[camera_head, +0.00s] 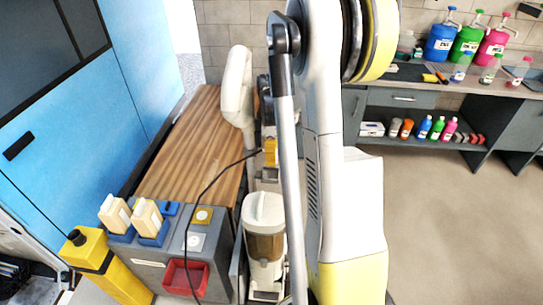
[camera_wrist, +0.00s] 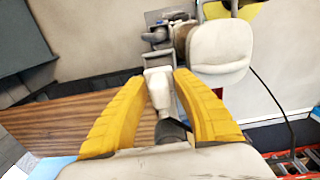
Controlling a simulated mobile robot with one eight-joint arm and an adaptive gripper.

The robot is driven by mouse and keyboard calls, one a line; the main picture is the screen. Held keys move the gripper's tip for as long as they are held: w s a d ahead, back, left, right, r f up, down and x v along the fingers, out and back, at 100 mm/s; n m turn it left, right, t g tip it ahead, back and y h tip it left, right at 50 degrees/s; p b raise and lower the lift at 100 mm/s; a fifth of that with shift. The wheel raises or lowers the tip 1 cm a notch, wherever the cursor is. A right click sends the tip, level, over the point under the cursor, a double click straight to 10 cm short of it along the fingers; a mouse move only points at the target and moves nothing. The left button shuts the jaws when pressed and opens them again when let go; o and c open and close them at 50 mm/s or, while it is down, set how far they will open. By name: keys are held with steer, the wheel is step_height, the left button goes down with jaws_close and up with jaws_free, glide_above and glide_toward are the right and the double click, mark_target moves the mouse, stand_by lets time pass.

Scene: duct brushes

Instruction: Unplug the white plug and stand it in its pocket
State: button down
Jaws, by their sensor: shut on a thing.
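My gripper (camera_wrist: 157,92) has its two yellow fingers on either side of a pale piece with a dark grey end, which I take to be the white plug (camera_wrist: 160,88). The grey box (camera_head: 150,270) has a white square (camera_head: 190,243) and a yellow square (camera_head: 202,215) on top. The plug's prongs and the pocket's inside cannot be made out.
A red tray (camera_head: 185,278) is on the box's front. A yellow container (camera_head: 105,270) stands at left. A wooden top (camera_head: 185,145) lies beyond. Bottles (camera_head: 465,42) stand on the right counter.

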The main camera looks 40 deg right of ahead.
steer(key=shift+a+f+b, duration=0.1)
steer(key=shift+f+b, duration=2.05)
steer(key=shift+f, duration=1.15)
steer(key=c, duration=1)
jaws_free()
steer(key=shift+r, duration=0.1)
step_height(320, 180, up, 8)
steer(key=shift+f, duration=0.1)
step_height(320, 180, up, 5)
steer(key=p, duration=0.4)
glide_above(271, 176)
